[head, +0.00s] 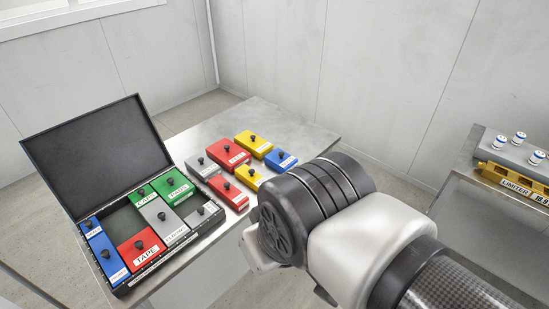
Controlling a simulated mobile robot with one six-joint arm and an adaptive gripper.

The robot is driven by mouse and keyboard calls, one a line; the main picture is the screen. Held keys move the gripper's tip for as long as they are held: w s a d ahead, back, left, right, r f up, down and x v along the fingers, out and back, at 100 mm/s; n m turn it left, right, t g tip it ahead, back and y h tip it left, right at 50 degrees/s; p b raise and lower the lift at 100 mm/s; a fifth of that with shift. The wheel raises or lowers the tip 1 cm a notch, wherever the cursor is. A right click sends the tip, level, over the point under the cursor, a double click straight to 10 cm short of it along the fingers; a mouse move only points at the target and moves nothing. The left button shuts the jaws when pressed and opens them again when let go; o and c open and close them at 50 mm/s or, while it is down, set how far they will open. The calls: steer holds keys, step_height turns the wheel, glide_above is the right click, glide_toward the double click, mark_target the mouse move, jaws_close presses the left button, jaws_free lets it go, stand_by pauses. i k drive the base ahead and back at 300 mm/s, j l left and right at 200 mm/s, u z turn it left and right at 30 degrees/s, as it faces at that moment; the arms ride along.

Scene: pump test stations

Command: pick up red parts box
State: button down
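Three red boxes with black knobs and white labels show in the head view. One red box (140,246) lies in the front of the open black case (128,290); its label seems to read TAPE. A larger red box (228,153) and a smaller red box (229,191) lie on the grey table (213,127) right of the case. Their labels are too small to read, so I cannot tell which is the parts box. My gripper (258,252) shows only as a pale edge past my wrist, right of the case. Its fingers are hidden.
The case also holds blue (105,250), green (172,187) and grey (163,217) boxes; its lid (97,155) stands open behind. Yellow (253,144), blue (281,159) and grey (202,167) boxes lie near the loose red ones. A second table (465,160) with a yellow-fronted fixture (515,182) stands right.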

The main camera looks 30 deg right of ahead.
mark_target(228, 153)
steer(key=i+l, duration=0.2)
steer(key=l, duration=0.15)
steer(key=i+l+u, duration=0.1)
steer(key=i+l, duration=0.35)
steer(key=l, duration=0.25)
steer(key=i+l+u, duration=0.1)
steer(key=l, duration=0.25)
steer(key=i+l, duration=0.3)
steer(key=i+l+u, duration=0.1)
steer(key=l, duration=0.3)
steer(key=i+l, duration=0.25)
steer(key=l, duration=0.15)
steer(key=i+l+u, duration=0.1)
steer(key=l, duration=0.3)
steer(key=i, duration=0.1)
